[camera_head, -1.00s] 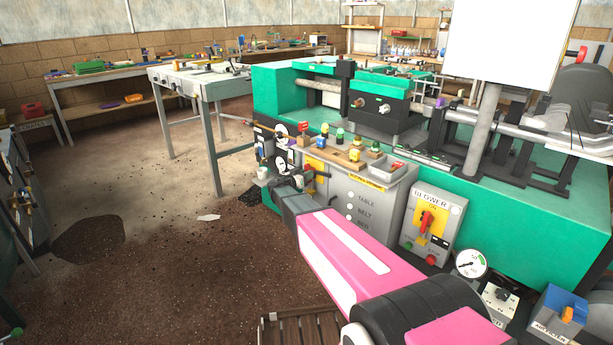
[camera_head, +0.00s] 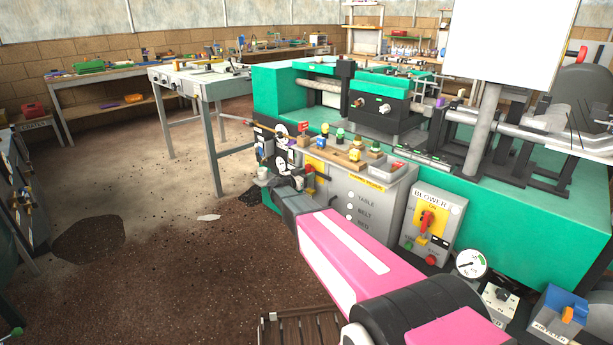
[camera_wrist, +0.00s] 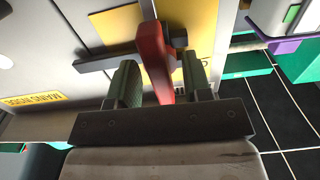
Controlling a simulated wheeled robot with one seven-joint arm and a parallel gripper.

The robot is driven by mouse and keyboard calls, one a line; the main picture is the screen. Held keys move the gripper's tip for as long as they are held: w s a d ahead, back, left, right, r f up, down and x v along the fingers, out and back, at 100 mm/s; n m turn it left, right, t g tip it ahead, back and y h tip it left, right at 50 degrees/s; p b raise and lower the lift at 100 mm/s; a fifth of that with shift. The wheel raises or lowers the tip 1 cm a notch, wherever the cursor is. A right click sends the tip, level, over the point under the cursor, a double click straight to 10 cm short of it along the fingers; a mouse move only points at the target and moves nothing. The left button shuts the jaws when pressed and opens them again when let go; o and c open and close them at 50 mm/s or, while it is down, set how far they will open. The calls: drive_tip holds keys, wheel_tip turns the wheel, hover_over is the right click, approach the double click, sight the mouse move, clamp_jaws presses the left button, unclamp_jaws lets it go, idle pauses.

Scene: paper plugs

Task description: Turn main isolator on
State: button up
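The main isolator's red handle (camera_wrist: 154,62) stands in front of a yellow plate (camera_wrist: 198,32) in the wrist view. In the head view the handle (camera_head: 310,169) is a small red piece at the left end of the grey cabinet, partly hidden by my arm. My gripper (camera_wrist: 160,78) has its two green fingers on either side of the handle. They look apart from it, with narrow gaps, so the gripper appears open around it. In the head view my gripper (camera_head: 294,184) is close to the cabinet front.
The grey cabinet (camera_head: 378,211) carries TABLE, BELT and BED labels. A BLOWER box (camera_head: 447,211) with its own red handle stands to its right. The green machine (camera_head: 520,215) is behind. A grey table (camera_head: 213,90) stands left. Open floor (camera_head: 140,200) lies at the left.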

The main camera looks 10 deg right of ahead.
drive_tip(key=v, duration=1)
drive_tip(key=shift+s+a, duration=0.25)
drive_tip(key=shift+a, duration=0.05)
drive_tip(key=s+d+f+n+g+y, duration=0.2)
drive_tip(key=s+d+f+g+y, duration=0.15)
drive_tip(key=s+d, duration=0.35)
drive_tip(key=s+d+f+n+g+y, duration=0.25)
drive_tip(key=s+d+f+g, duration=0.2)
drive_tip(key=s, duration=0.45)
drive_tip(key=s+a+n+g+y, duration=0.1)
drive_tip(key=s+n+y, duration=0.5)
drive_tip(key=s, duration=0.8)
drive_tip(key=shift+a+f+g+y, duration=0.3)
drive_tip(key=shift+g+y, duration=0.5)
drive_tip(key=shift+y, duration=0.5)
drive_tip(key=shift+n, duration=0.25)
